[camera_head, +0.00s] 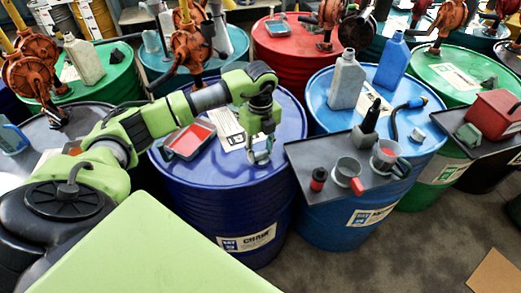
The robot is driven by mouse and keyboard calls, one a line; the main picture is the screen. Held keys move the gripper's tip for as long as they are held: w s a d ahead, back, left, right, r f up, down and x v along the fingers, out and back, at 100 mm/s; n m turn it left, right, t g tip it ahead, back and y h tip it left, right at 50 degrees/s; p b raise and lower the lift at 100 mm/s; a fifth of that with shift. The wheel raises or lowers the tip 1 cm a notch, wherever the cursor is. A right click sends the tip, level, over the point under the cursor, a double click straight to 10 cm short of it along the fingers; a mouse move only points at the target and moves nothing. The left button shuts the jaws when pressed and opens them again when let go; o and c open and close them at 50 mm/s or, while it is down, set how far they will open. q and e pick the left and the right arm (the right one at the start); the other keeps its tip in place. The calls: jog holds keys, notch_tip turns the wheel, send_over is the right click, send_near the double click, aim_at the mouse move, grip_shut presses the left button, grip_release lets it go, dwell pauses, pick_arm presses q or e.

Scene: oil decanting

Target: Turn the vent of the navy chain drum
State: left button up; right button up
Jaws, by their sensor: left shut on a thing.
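The navy chain drum (222,205) stands upright in the middle of the view, with a white label reading CHAIN on its front. My left arm reaches over its top from the left. My left gripper (261,155) points down at the right part of the drum top and is shut on a small grey piece there, which looks like the vent. The fingers hide most of the vent, so its angle cannot be told. My right gripper is not in view.
A red tray (189,140) and a white sheet (229,126) lie on the navy drum. A dark shelf (325,188) with cups adjoins it on the right, by a blue drum (340,222). Orange hand pumps (187,45) stand behind. Bare floor shows at lower right.

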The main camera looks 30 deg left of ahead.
aim_at(261, 152)
pick_arm(q)
jog(key=shift+w+a+r+n, duration=0.1)
jog(key=shift+n, duration=0.4)
jog(key=o, duration=1.1)
notch_tip(261, 152, up, 12)
jog(key=shift+f, duration=0.1)
